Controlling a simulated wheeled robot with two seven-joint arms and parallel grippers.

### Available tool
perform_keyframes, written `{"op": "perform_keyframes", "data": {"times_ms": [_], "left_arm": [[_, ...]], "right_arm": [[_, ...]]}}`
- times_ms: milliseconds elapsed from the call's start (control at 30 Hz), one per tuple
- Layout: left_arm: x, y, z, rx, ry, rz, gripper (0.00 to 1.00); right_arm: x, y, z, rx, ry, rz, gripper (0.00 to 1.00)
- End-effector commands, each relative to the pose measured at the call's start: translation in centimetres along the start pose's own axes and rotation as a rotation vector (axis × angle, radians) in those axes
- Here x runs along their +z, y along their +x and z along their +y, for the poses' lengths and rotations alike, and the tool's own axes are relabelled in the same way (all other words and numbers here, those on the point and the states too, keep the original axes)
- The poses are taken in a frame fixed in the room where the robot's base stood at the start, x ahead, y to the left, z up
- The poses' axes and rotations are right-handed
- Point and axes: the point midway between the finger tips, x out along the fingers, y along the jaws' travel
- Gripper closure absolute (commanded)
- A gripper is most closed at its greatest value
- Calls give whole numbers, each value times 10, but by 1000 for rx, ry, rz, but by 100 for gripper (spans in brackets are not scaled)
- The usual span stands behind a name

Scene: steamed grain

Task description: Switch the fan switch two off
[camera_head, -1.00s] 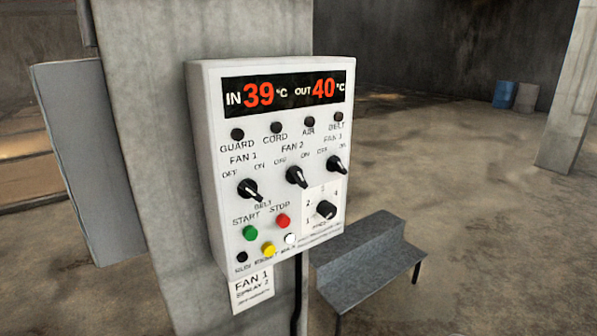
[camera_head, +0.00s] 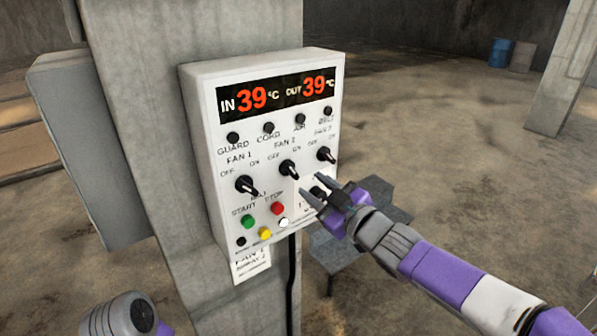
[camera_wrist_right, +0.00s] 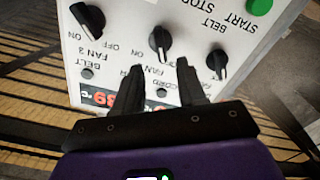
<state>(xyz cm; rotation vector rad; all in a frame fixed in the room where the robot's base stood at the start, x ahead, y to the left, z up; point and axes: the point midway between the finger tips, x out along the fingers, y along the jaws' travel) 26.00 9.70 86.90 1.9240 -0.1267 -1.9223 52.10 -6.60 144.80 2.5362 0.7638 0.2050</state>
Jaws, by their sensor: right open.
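The white control box (camera_head: 214,150) hangs on a concrete pillar. Its fan 2 knob (camera_head: 289,169) is black and sits in the middle of the knob row, between the fan 1 knob (camera_head: 246,185) and the fan 3 knob (camera_head: 326,154). I cannot tell its setting surely. My right gripper (camera_head: 310,183) is open and empty, in front of the panel, below and right of the fan 2 knob in the head view. In the right wrist view, upside down, the fan 2 knob (camera_wrist_right: 160,40) appears beyond the open fingers (camera_wrist_right: 159,64), apart from them. My left gripper is out of view.
Green (camera_head: 248,221), red (camera_head: 277,208), yellow (camera_head: 265,233) and white (camera_head: 284,222) buttons lie below the knobs. My gripper partly covers the selector dial (camera_head: 318,192). A grey bench (camera_head: 330,252) stands behind my right arm. Open floor lies to the right.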

Motion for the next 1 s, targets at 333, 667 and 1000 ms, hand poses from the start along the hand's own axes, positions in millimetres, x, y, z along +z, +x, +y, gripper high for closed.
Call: {"op": "perform_keyframes", "data": {"times_ms": [333,667,1000], "left_arm": [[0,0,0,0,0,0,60],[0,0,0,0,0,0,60],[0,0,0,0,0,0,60]], "right_arm": [[2,52,-2,-3,4,-2,60],[2,67,-1,-1,4,-4,60],[3,66,-1,-1,4,-4,89]]}}
